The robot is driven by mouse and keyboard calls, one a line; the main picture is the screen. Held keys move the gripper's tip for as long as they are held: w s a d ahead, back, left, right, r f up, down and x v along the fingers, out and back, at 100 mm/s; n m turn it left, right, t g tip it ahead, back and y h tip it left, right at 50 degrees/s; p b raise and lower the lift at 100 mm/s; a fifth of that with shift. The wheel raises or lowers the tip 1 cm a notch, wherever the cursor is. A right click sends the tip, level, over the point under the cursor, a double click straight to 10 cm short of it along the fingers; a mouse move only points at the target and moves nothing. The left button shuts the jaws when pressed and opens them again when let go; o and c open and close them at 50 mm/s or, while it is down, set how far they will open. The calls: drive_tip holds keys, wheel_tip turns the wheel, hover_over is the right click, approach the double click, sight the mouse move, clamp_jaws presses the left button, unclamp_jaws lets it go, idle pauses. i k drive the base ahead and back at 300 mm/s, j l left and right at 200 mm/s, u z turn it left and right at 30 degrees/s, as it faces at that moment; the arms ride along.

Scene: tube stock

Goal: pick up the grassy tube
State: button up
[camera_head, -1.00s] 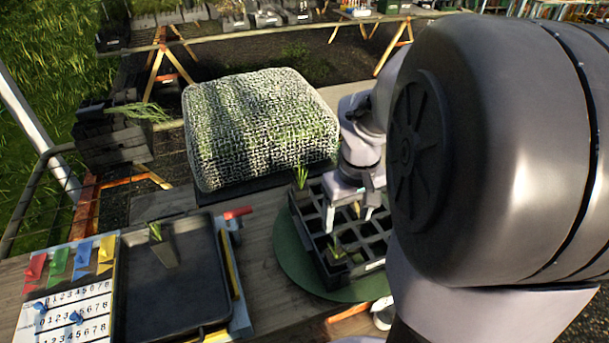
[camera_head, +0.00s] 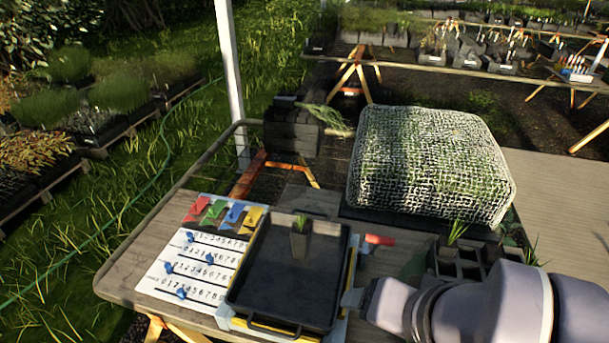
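A small dark tube with a green grassy tuft (camera_head: 300,238) stands in the black tray (camera_head: 262,290), near its back edge. More green tufts show at the black cell rack (camera_head: 458,262) on the right, one at its back corner (camera_head: 457,232) and one at its right side (camera_head: 530,256); their tubes are mostly hidden. My gripper (camera_head: 352,299) is at the lower middle, by the tray's right edge and apart from the grassy tube. It is seen from the side and partly hidden by my wrist, so its opening is unclear.
A white number board (camera_head: 205,262) with blue sliders and coloured flags lies left of the tray. A large mesh-covered block (camera_head: 432,165) stands behind the rack. A red-handled object (camera_head: 379,240) lies between tray and rack. Most of the tray floor is bare.

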sight(299, 231)
drive_tip(key=i+j+z, duration=0.15)
drive_tip(key=j, duration=0.3)
drive_tip(key=i+j+z, duration=0.15)
drive_tip(key=j, duration=0.35)
drive_tip(key=j+z, duration=0.15)
drive_tip(key=j, duration=0.3)
drive_tip(key=i, duration=0.05)
